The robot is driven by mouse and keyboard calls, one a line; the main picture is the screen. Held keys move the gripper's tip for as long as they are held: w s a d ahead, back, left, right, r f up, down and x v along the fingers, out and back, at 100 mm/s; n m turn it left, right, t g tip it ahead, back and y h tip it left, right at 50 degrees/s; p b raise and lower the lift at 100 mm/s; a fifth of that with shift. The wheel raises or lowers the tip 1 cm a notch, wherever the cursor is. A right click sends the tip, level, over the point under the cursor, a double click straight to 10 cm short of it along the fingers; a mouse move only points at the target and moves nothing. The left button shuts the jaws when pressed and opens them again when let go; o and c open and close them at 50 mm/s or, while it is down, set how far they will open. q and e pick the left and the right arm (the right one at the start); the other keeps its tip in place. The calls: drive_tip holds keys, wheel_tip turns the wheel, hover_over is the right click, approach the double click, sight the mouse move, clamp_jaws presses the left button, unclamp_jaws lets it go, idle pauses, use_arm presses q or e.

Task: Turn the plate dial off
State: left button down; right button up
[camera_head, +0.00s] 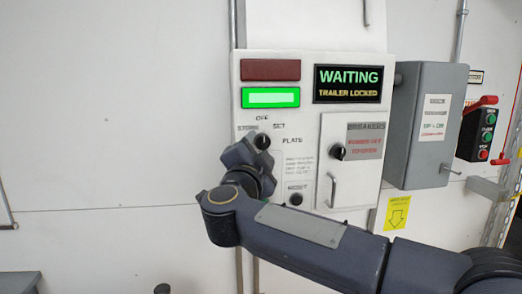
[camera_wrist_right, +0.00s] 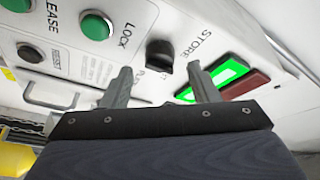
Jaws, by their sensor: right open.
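The plate dial (camera_head: 262,141) is a black knob on the light control panel, below the OFF lettering, with STORE and SET to its sides. I cannot tell which mark it points to. In the right wrist view the dial (camera_wrist_right: 160,55) shows just beyond and between my fingertips. My right gripper (camera_wrist_right: 160,72) is open, with its two grey fingers apart and nothing between them. In the head view my right gripper (camera_head: 243,158) is in front of the panel, just below and left of the dial, and hides part of the panel. My left gripper is out of view.
The panel has a green lamp (camera_head: 270,97), a dark red lamp (camera_head: 270,70) and a WAITING display (camera_head: 347,83). A breaker door (camera_head: 350,190) with its own black knob (camera_head: 338,152) is to the right. A grey box (camera_head: 425,125) juts out beyond it.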

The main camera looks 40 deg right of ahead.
drive_tip(key=b+v, duration=0.1)
drive_tip(key=v, duration=0.4)
drive_tip(key=shift+s+a, duration=0.1)
drive_tip(key=shift+s, duration=0.05)
drive_tip(key=a+f+n+t+y, duration=0.5)
drive_tip(key=a+f+n+y, duration=0.55)
drive_tip(key=n+y, duration=0.6)
drive_tip(key=s+a+f+n+g+y, duration=0.2)
drive_tip(key=s+f+g, duration=0.4)
drive_tip(key=f, duration=0.8)
drive_tip(key=s+y, duration=0.1)
drive_tip(key=s, duration=0.2)
drive_tip(key=shift+s+a+f+n+g, duration=0.15)
drive_tip(key=shift+s+a+n+g, duration=0.05)
drive_tip(key=shift+a+n+g, duration=0.2)
drive_tip(key=s+f+g, duration=0.1)
drive_tip(key=s+f, duration=0.2)
drive_tip(key=s+f+g, duration=0.2)
drive_tip(key=s+f, duration=0.1)
drive_tip(key=s+f+g, duration=0.2)
drive_tip(key=s+f, duration=0.1)
drive_tip(key=shift+s+d+f, duration=0.3)
drive_tip(key=shift+s+f, duration=0.05)
drive_tip(key=shift+c, duration=0.2)
